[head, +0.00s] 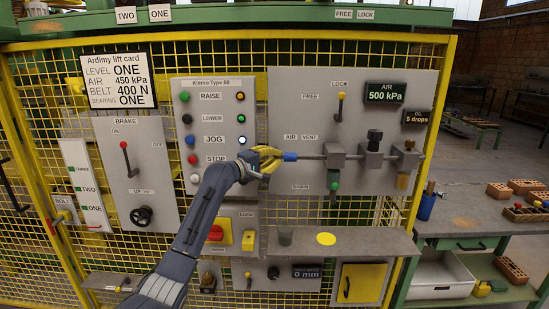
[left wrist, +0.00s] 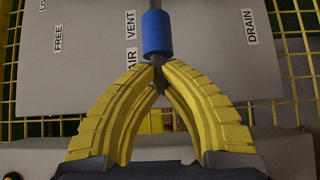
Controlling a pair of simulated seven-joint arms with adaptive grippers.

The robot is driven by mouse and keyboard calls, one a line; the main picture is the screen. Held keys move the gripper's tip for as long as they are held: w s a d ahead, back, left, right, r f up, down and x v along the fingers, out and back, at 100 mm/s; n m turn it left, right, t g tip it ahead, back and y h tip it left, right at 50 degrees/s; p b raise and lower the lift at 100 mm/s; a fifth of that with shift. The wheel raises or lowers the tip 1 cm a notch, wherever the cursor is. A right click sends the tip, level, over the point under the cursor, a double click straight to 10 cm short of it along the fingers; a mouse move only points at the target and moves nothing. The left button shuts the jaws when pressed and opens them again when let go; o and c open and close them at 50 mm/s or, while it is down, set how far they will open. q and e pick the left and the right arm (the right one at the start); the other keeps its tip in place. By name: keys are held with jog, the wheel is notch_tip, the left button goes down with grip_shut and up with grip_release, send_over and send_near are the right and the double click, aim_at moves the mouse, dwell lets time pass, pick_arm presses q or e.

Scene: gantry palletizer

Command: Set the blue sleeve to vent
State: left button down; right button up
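The blue sleeve (head: 290,156) sits on the left part of a thin horizontal grey rod on the grey valve panel, just under the AIR label (head: 289,137) and left of the VENT label (head: 310,138). My left gripper (head: 278,157) has yellow fingers and is at the sleeve's left end. In the left wrist view the sleeve (left wrist: 157,35) is just beyond the fingertips (left wrist: 158,68), which have come together. The blue surface is outside them. I cannot tell whether they pinch the rod end. My right gripper is out of view.
A button panel (head: 216,130) is close to the left of the gripper. A grey valve block (head: 335,156) with a green-tipped lever below it is on the right. A shelf (head: 370,241) with a yellow disc (head: 326,239) juts out below. A workbench (head: 465,210) stands at the right.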

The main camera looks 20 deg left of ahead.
pick_arm(q)
jog(key=d, duration=0.2)
jog(key=w+d, duration=0.1)
jog(key=d, duration=0.1)
jog(key=shift+a, duration=0.15)
jog(key=shift+a, duration=0.25)
jog(key=s+a, duration=0.2)
jog(key=a, duration=0.2)
send_near(285, 156)
jog(key=shift+w+a+f, duration=0.15)
jog(key=shift+a, duration=0.5)
jog(key=shift+w+a+f, duration=0.15)
jog(key=shift+a, duration=0.45)
jog(key=shift+w+a+f, duration=0.15)
jog(key=shift+a, duration=0.5)
